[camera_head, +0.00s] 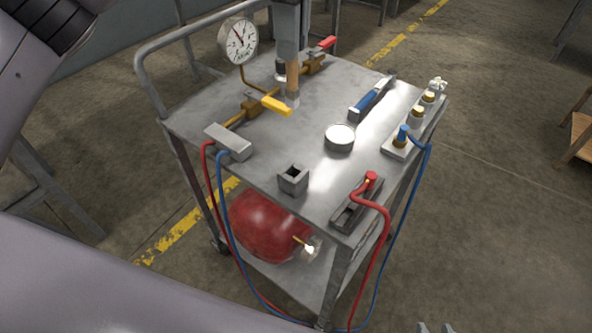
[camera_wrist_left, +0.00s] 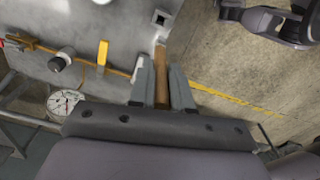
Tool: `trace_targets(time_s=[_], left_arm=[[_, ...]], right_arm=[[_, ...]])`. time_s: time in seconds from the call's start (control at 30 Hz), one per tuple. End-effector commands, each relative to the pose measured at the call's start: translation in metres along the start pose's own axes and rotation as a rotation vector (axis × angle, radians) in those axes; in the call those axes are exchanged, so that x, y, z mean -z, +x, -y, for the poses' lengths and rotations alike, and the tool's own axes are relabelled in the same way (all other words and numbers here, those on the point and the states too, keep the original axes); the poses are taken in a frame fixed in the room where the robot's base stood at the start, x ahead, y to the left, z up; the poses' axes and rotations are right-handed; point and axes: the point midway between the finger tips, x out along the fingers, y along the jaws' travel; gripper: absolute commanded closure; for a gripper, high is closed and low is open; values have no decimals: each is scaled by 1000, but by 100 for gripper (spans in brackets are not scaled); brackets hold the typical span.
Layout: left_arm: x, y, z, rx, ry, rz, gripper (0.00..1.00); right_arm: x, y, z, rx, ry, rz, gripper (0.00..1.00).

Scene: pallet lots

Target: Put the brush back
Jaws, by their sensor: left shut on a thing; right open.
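A small square grey holder (camera_head: 292,180) with an open top stands near the cart's front edge, apart from the brush. It also shows in the left wrist view (camera_wrist_left: 160,17), beyond the brush's end. My right gripper (camera_head: 436,328) shows only its tips at the bottom edge, open and away from the cart.
On the metal cart top (camera_head: 230,105) are a brass pipe with gauge (camera_head: 238,41) and yellow lever (camera_head: 276,105), a round tin (camera_head: 339,137), a blue-handled tool (camera_head: 369,99), a valve manifold (camera_head: 410,130) and a red-hosed block (camera_head: 352,208). Hoses hang over the front.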

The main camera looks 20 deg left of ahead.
Motion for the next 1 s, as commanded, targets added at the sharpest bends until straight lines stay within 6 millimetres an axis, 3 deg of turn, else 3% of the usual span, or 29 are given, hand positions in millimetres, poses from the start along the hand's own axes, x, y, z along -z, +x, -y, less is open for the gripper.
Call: trace_targets(time_s=[0.27,0.6,1.0], left_arm=[[-1,57,1,8,-3,2,100],[-2,137,1,4,-4,1,100],[-3,177,1,5,-5,1,100]], right_arm=[[-9,6,0,0,0,1,57],[-6,3,0,1,0,2,57],[-4,2,0,1,0,3,57]])
